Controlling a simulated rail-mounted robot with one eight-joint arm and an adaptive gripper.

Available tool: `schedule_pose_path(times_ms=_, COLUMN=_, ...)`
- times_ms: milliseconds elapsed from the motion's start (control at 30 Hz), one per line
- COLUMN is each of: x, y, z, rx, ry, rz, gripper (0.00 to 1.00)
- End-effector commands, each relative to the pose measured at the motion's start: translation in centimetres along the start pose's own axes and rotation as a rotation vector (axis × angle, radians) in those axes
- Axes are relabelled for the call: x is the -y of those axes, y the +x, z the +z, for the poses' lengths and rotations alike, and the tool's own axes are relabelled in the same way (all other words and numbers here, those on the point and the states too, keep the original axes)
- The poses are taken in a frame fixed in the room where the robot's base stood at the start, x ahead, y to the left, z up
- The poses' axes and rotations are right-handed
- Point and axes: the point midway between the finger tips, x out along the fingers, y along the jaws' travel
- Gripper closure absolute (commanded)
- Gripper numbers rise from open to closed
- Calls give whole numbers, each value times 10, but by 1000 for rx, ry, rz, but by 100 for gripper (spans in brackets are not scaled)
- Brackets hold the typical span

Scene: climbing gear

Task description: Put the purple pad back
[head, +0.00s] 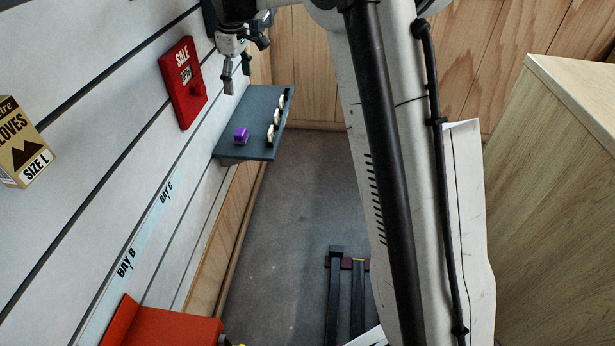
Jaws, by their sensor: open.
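The purple pad (241,135) is a small purple block resting on the near left part of a dark grey-green shelf (262,118) fixed to the slatted wall. My gripper (237,78) is at the top of the head view, pointing downward, above the back left part of the shelf in the picture. Part of the gripper is cut off by the top edge.
Several cream pieces (277,117) stand along the shelf's right edge. A red SALE board (183,83) hangs on the wall, left of my gripper. A gloves box (22,143) is at far left, an orange-red item (160,326) at the bottom. A wooden cabinet (560,200) stands right.

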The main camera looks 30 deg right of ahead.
Motion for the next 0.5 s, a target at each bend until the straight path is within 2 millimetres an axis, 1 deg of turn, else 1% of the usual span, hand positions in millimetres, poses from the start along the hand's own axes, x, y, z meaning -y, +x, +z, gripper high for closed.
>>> schedule_pose_path(times_ms=33, x=10, y=-14, z=10, rx=-12, ry=23, rz=10, gripper=32)
schedule_pose_path(times_ms=200, x=38, y=-51, z=42, rx=-54, ry=109, rz=44, gripper=32)
schedule_pose_path(times_ms=300, x=57, y=-69, z=62, rx=-81, ry=161, rz=62, gripper=32)
schedule_pose_path(times_ms=500, x=97, y=-96, z=106, rx=-136, ry=261, rz=95, gripper=32)
